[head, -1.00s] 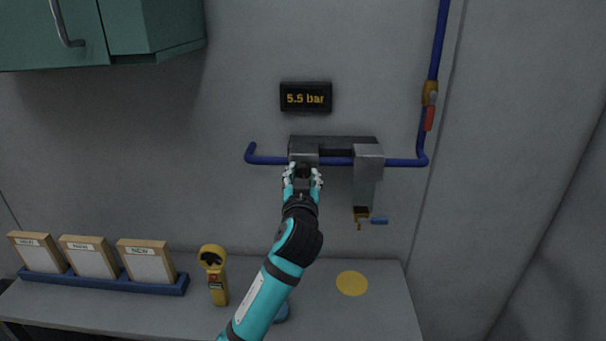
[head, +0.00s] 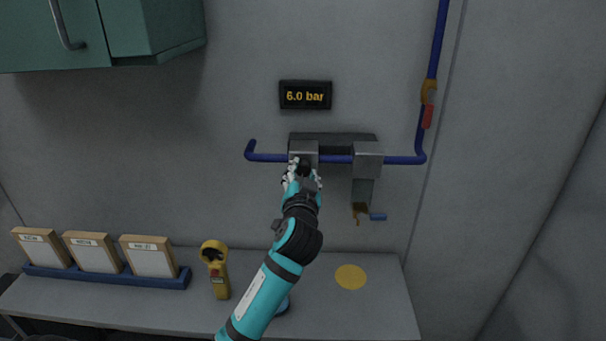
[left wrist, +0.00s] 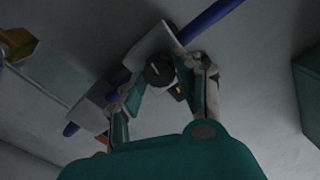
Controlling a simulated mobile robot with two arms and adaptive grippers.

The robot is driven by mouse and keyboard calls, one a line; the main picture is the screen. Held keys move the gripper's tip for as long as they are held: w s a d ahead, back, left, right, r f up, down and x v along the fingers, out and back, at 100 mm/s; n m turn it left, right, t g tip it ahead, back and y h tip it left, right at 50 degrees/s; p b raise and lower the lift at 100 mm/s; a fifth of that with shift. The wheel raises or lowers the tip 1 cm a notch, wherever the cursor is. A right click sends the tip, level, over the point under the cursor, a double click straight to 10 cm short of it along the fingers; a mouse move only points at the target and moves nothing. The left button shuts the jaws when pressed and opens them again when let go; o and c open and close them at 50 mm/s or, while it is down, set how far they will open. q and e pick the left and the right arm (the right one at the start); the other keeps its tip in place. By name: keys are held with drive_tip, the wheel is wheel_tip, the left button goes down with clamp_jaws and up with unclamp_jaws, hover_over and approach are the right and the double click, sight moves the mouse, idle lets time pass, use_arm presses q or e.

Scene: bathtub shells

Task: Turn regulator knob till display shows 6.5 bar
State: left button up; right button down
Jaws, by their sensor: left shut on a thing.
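The display (head: 305,95) on the wall reads 6.0 bar in the head view. Below it the grey regulator body (head: 304,148) sits on the blue pipe. My left gripper (head: 302,177) is at the front of the regulator, shut on the regulator knob. The black knob (left wrist: 159,72) shows between the fingers of my left gripper (left wrist: 164,90) in the left wrist view, with a light mark on its face. In the head view the gripper mostly hides the knob. My right gripper is not in view.
A red-handled valve (head: 428,115) is on the vertical pipe. The bench (head: 375,315) holds a yellow handheld device (head: 216,270) and several framed cards in a blue rack (head: 105,279).

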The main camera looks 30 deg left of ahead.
use_arm(q)
drive_tip(key=o, duration=1.1)
drive_tip(key=shift+o, duration=0.2)
drive_tip(key=v, duration=1.2)
